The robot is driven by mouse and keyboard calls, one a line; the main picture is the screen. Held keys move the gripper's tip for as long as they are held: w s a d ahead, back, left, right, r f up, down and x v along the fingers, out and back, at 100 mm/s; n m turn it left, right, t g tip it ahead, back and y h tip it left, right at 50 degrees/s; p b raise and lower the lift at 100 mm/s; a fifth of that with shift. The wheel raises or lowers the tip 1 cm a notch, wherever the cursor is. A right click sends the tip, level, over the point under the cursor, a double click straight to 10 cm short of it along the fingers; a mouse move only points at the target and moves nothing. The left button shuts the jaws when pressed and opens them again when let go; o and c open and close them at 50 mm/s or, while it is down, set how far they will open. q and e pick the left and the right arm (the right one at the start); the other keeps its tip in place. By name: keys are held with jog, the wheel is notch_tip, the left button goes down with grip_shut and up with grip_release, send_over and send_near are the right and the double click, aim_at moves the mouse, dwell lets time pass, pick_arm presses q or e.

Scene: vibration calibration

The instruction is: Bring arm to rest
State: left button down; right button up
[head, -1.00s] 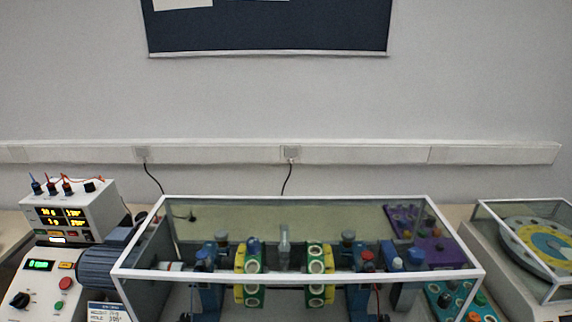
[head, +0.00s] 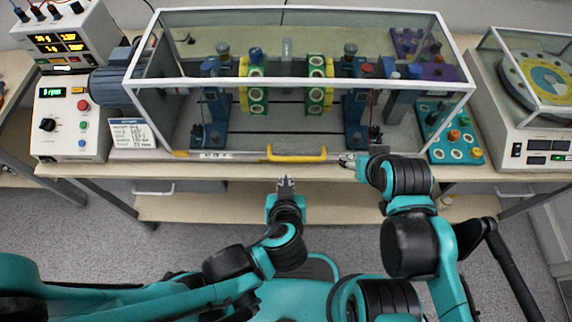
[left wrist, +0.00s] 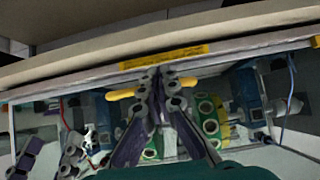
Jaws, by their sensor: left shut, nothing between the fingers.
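My left gripper (head: 286,182) is shut and empty, held just in front of the bench's front edge. Its closed fingers (left wrist: 158,75) also show in the left wrist view. My right gripper (head: 348,160) is at the bench edge, close to the right end of the yellow handle (head: 297,157); it is too small to tell if its fingers are open or shut. The handle runs along the lower front of the clear-walled, white-framed cover (head: 300,84). In the left wrist view my left fingers hide the handle's middle.
Inside the cover stand blue supports (head: 215,105) and green-yellow discs (head: 318,85). A control box (head: 68,120) is at left, a teal panel (head: 447,130) and a covered dial unit (head: 530,80) at right. A lower shelf (head: 230,206) runs under the bench.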

pick_arm(q)
jog(key=shift+s+a+f+b, duration=0.1)
jog(key=shift+s+f+b, duration=0.4)
jog(key=shift+s, duration=0.6)
jog(key=shift+s+f+b, duration=0.15)
jog(key=shift+s+f, duration=0.5)
jog(key=shift+s, duration=0.45)
